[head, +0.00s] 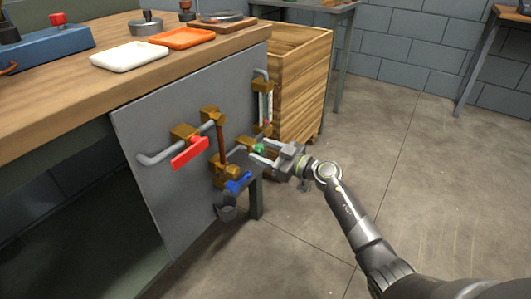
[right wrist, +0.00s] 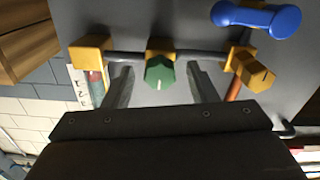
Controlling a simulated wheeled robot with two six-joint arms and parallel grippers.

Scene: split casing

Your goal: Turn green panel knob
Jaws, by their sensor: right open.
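The green knob (head: 258,148) is on a brass valve on the grey panel (head: 150,115), which hangs at the workbench's side. In the right wrist view the green knob (right wrist: 160,72) shows a faceted shape with a pale mark, on a grey pipe between two brass fittings. My right gripper (head: 268,150) is open at the knob. Its two fingers (right wrist: 161,82) stand on either side of the knob, with visible gaps; whether they reach its depth I cannot tell. My left gripper is not in view.
A red lever handle (head: 190,152) and a blue handle (head: 238,183) stick out from the panel near the knob. A gauge (head: 265,105) is above it. A wooden crate (head: 300,85) stands behind the panel. The floor to the right is clear.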

